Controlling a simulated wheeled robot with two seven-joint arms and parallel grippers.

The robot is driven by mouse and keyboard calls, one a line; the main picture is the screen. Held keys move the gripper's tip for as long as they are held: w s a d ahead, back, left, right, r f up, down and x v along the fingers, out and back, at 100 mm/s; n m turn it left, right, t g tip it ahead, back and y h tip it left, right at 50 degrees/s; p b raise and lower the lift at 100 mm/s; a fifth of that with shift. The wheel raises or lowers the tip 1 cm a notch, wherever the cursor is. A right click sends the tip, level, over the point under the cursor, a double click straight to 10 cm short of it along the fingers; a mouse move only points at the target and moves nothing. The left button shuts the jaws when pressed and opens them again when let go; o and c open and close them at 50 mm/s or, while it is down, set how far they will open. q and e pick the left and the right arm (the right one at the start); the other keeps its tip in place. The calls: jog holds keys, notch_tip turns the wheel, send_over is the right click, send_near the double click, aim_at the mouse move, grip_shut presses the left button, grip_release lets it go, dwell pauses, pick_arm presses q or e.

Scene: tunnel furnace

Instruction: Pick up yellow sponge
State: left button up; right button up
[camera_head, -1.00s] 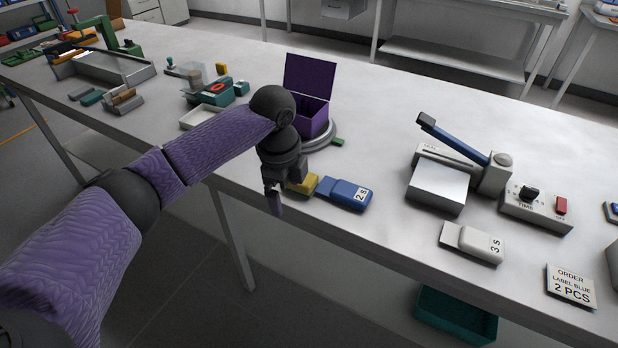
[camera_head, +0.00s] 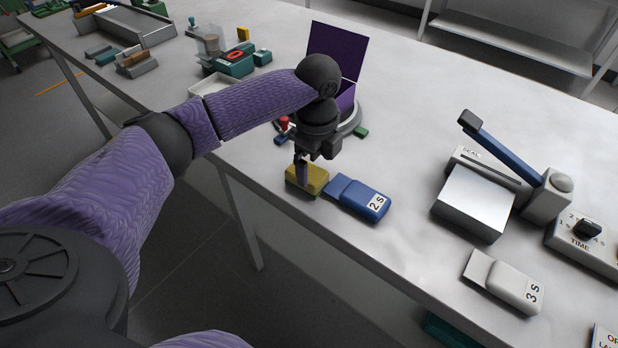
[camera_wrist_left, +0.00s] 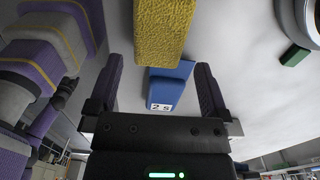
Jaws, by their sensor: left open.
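The yellow sponge (camera_head: 317,178) lies near the front edge of the white table, next to a blue packet marked "2 s" (camera_head: 358,197). My left gripper (camera_head: 302,170) points down at the sponge in the head view, with a finger in front of part of it. In the left wrist view the gripper (camera_wrist_left: 160,88) is open, its two fingers spread wide. The yellow sponge (camera_wrist_left: 163,28) shows there at the top middle, with the blue packet (camera_wrist_left: 168,90) below it in the picture. I cannot tell whether a finger touches the sponge. My right gripper is not in view.
A purple open box (camera_head: 338,52) stands on a round base behind my left gripper. To the right are a sealer with a blue lever (camera_head: 505,145) and a white packet marked "3 s" (camera_head: 506,282). The white table (camera_head: 410,120) is clear between box and sealer.

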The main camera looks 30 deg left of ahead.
aim_at(314, 174)
pick_arm(q)
notch_tip(314, 174, down, 4)
jog(key=shift+s+a+r+b, duration=0.1)
jog(key=shift+s+a+b, duration=0.05)
jog(key=shift+b, duration=0.5)
jog(key=shift+r, duration=0.1)
jog(key=shift+c, duration=0.9)
jog(key=c, duration=1.1)
notch_tip(314, 174, up, 9)
jog(key=p, duration=0.4)
jog(key=shift+r, duration=0.5)
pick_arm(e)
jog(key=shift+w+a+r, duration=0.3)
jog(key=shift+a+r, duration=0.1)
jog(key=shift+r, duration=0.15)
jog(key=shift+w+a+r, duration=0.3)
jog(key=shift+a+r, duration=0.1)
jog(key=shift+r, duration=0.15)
